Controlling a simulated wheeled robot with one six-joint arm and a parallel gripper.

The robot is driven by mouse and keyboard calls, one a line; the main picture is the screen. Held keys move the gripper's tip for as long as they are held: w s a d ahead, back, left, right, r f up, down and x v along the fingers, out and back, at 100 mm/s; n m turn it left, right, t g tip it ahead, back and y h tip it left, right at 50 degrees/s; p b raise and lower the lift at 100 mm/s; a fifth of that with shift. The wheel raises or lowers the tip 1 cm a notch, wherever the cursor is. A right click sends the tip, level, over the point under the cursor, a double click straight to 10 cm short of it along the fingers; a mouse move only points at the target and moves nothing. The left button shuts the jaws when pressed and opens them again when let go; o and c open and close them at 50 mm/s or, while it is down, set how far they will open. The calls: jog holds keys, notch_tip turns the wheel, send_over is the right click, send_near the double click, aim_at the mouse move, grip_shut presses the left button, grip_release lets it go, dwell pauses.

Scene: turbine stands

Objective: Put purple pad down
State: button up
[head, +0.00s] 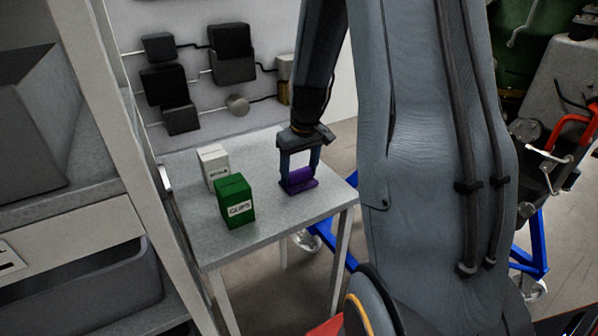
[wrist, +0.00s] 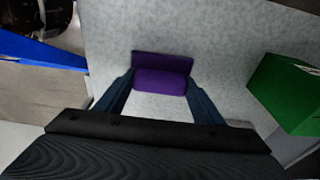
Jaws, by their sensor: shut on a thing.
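The purple pad (head: 299,180) is at the right side of the small grey table (head: 245,242), between the fingers of my gripper (head: 299,172). In the wrist view the purple pad (wrist: 161,80) shows an upright part and a flatter part, with one dark blue finger of my gripper (wrist: 160,90) on each side. The gripper is shut on the pad. The pad is at or just above the table top; I cannot tell whether it touches. Its underside is hidden.
A green box (head: 235,202) and a white box (head: 213,166) stand on the table left of the pad. The green box (wrist: 288,93) is at the right in the wrist view. A blue frame (head: 330,240) is beyond the table's right edge. Bare table top lies behind the pad.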

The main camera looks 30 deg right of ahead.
aim_at(302, 185)
jog(key=o, duration=1.2)
jog(key=shift+s+r+b, duration=0.3)
jog(key=shift+r+b, duration=0.25)
jog(key=shift+r, duration=1.45)
jog(key=shift+s+r+b, duration=0.3)
jog(key=shift+r+b, duration=0.3)
jog(key=shift+r, duration=1.45)
jog(key=shift+s+r+b, duration=0.3)
jog(key=shift+r+b, duration=0.25)
jog(key=shift+r, duration=1.45)
jog(key=shift+s, duration=0.1)
